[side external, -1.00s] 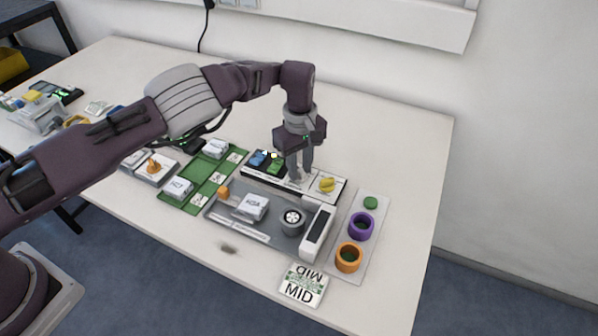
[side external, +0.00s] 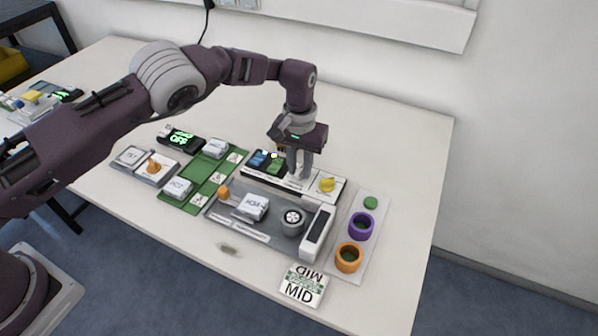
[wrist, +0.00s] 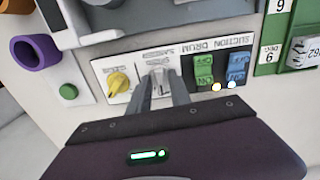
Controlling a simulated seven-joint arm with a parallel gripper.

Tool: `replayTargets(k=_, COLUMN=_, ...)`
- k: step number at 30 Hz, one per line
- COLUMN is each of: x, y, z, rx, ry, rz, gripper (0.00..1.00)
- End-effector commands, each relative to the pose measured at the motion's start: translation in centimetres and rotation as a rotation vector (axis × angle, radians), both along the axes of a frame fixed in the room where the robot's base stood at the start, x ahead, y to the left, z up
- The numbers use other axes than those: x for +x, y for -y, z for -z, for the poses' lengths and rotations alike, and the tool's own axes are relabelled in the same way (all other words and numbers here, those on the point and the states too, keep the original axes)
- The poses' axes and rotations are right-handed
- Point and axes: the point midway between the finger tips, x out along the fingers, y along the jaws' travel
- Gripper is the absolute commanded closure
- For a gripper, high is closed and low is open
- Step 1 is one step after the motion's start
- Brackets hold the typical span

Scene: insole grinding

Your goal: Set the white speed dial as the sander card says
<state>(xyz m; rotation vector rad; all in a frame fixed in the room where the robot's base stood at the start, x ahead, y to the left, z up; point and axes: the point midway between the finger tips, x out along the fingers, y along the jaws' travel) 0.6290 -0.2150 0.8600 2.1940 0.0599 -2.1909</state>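The white speed dial (wrist: 159,79) sits on a white labelled panel, between my fingertips, which partly hide it. My gripper (wrist: 160,88) points down at it, with one finger on each side, close together; it appears shut on the dial. In the side view my gripper (side external: 298,177) is at the same panel, and the fingers hide most of the dial. Which mark the dial points at cannot be read. The sander card (side external: 303,285) lies at the table's front edge and reads MID in large letters.
A yellow knob (wrist: 119,82) is beside the dial, with green (wrist: 204,69) and blue (wrist: 237,67) switches on the other side. The sander (side external: 292,220) stands in front. Purple (side external: 361,226) and orange (side external: 348,257) rings are at the right.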

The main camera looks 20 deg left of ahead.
Motion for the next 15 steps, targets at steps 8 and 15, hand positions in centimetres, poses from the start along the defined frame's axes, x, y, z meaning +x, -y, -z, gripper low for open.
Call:
replayTargets(k=8, x=0.0, y=0.0, z=0.0, rx=0.001, ry=-0.001, rz=-0.004, gripper=0.73)
replayTargets(k=15, x=0.0, y=0.0, z=-2.2, rx=0.0, ry=0.001, rz=-0.005, gripper=0.73)
